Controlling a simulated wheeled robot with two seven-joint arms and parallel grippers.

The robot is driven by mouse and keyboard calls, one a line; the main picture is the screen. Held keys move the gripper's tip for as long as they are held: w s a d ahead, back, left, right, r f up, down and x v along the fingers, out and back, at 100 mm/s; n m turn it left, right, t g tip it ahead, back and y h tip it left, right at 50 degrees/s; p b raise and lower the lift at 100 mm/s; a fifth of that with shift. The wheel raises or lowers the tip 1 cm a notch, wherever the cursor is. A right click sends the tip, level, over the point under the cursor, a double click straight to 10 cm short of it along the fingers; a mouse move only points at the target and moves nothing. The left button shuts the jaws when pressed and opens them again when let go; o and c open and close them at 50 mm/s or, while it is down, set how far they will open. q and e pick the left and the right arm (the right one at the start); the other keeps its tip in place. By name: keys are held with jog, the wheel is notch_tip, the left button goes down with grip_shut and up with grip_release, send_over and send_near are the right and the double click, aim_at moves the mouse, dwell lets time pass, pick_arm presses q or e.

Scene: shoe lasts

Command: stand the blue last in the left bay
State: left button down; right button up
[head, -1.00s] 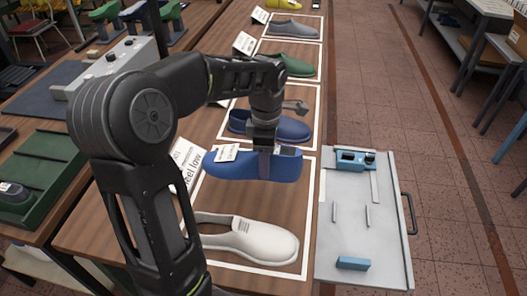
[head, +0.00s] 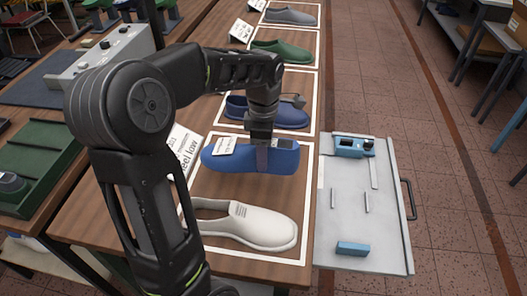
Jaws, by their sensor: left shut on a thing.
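The blue last (head: 222,164), shoe-shaped with a white label on top, hangs roughly level in my left gripper (head: 263,160). The gripper is shut on it from above, near its right part. The last is between a white shoe (head: 262,224) and another blue shoe (head: 285,117). I cannot tell whether it touches the tabletop. White outlines mark a row of bays on the wooden table (head: 108,215); I cannot tell which one is the left bay. My right gripper is not in view.
Green (head: 283,61) and grey (head: 290,17) shoes lie in outlined bays farther back. A grey board (head: 350,222) on the right carries a blue device (head: 352,146), two pins and a blue block (head: 352,248). A green tray (head: 45,160) is at the left.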

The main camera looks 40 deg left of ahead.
pick_arm(q)
jog(key=shift+f, duration=0.1)
jog(key=shift+w+d+f+b, duration=0.1)
jog(key=shift+f+b, duration=0.95)
jog(key=shift+f, duration=0.5)
jog(key=shift+w+d+f+b, duration=0.1)
jog(key=shift+f+b, duration=0.95)
jog(key=shift+f, duration=0.5)
jog(key=shift+f, duration=0.2)
jog(key=c, duration=0.6)
grip_release()
jog(key=shift+o, duration=0.2)
jog(key=shift+r+b, duration=0.35)
jog(key=shift+r, duration=3.55)
